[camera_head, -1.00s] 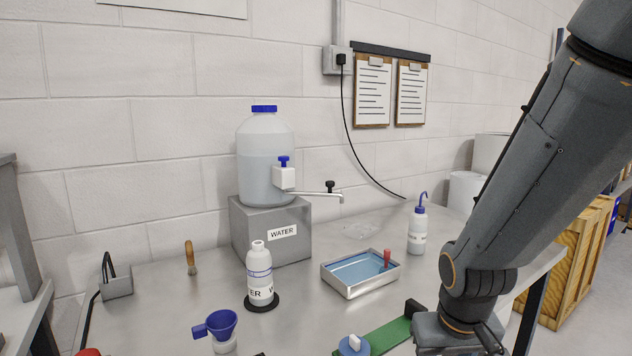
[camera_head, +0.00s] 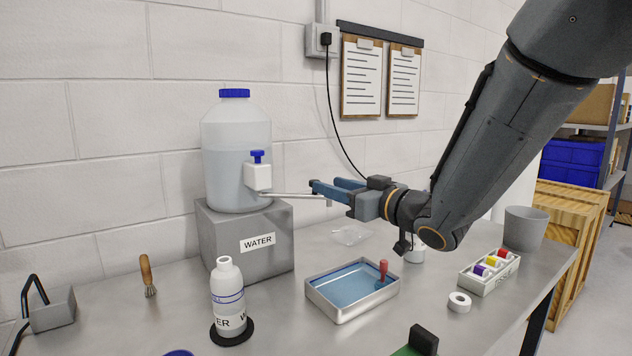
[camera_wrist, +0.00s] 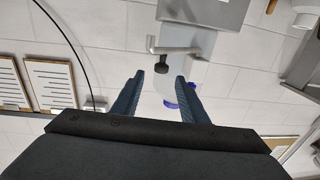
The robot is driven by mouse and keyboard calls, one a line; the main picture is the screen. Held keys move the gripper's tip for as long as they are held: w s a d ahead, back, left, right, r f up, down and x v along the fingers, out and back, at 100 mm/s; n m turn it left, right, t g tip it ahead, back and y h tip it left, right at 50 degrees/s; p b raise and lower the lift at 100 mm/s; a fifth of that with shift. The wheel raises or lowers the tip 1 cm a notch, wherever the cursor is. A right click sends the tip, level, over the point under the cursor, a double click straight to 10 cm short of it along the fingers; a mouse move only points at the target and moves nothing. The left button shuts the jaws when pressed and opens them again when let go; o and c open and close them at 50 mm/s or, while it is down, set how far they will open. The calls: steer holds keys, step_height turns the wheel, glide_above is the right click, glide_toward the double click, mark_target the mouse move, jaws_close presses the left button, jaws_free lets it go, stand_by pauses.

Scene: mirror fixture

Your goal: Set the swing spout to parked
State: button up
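The swing spout (camera_head: 295,196) is a thin metal arm that reaches right from the white tap body (camera_head: 258,176) on the water jug (camera_head: 232,140). Its outer end bends down. My gripper (camera_head: 325,184) is open, with blue fingers at the spout's outer end. In the wrist view, the spout (camera_wrist: 178,50) crosses ahead of my open gripper (camera_wrist: 160,80). The spout's black knob (camera_wrist: 152,65) lies just beyond the fingertips, in line with the gap. I cannot see contact. The fingers hide the knob in the head view.
The jug stands on a grey box (camera_head: 245,240) labelled WATER. Below are a labelled bottle (camera_head: 228,290), a blue-floored tray (camera_head: 350,312) with a red-handled item, a brush (camera_head: 147,272) and a rack (camera_head: 490,272). Clipboards (camera_head: 362,75) hang on the wall behind my gripper.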

mark_target(294, 194)
steer(key=p+x, duration=0.1)
steer(key=x, duration=0.6)
steer(key=shift+s, duration=0.1)
steer(key=shift+c, duration=0.5)
steer(key=shift+f, duration=0.1)
jaws_close()
